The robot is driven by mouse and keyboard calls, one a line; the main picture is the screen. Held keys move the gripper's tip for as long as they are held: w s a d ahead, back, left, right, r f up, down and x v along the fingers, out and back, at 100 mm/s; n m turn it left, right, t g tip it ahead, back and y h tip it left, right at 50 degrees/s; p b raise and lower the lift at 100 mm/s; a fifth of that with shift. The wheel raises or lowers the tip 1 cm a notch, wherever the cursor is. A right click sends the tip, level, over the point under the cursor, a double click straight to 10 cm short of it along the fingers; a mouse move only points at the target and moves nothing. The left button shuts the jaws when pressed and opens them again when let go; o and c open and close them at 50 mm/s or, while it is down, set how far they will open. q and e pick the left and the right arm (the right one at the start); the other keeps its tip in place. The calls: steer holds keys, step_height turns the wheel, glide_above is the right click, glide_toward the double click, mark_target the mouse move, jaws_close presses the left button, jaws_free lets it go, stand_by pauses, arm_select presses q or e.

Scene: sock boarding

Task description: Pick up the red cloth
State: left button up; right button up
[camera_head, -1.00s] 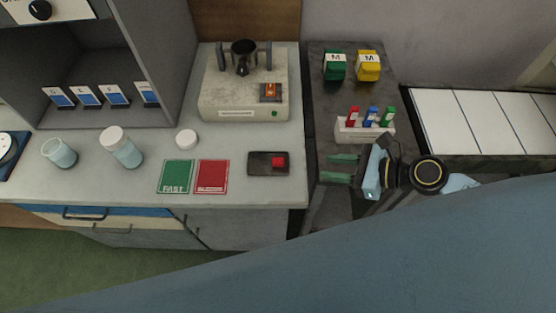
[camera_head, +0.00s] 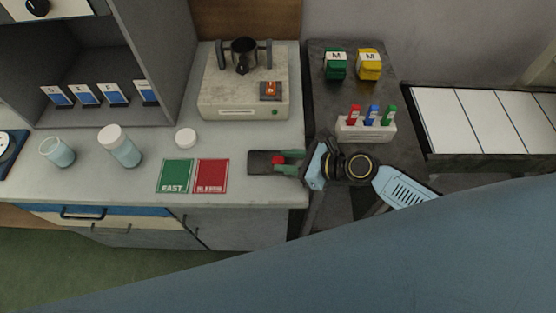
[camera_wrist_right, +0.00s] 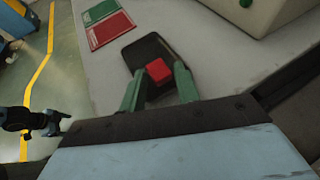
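The red cloth (camera_head: 278,160) is a small red block-like piece on a dark tray (camera_head: 257,168) at the right end of the grey counter. My right gripper (camera_head: 284,162) is open, its green fingers reaching over the tray from the right. In the right wrist view the red piece (camera_wrist_right: 158,70) lies between the fingertips of the right gripper (camera_wrist_right: 158,74), one finger on each side. I cannot tell whether either finger touches it. A dark jointed part at the lower left of that view may be my left gripper (camera_wrist_right: 42,122); its fingers are unclear.
Green (camera_head: 175,176) and red (camera_head: 211,176) cards lie left of the tray. A grey device (camera_head: 245,96) with a dark cup stands behind it. A rack (camera_head: 366,130) of coloured clips stands on the dark side table. Jars (camera_head: 122,148) stand farther left.

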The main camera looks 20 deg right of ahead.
steer(key=shift+a, duration=0.1)
steer(key=shift+c, duration=0.3)
jaws_close()
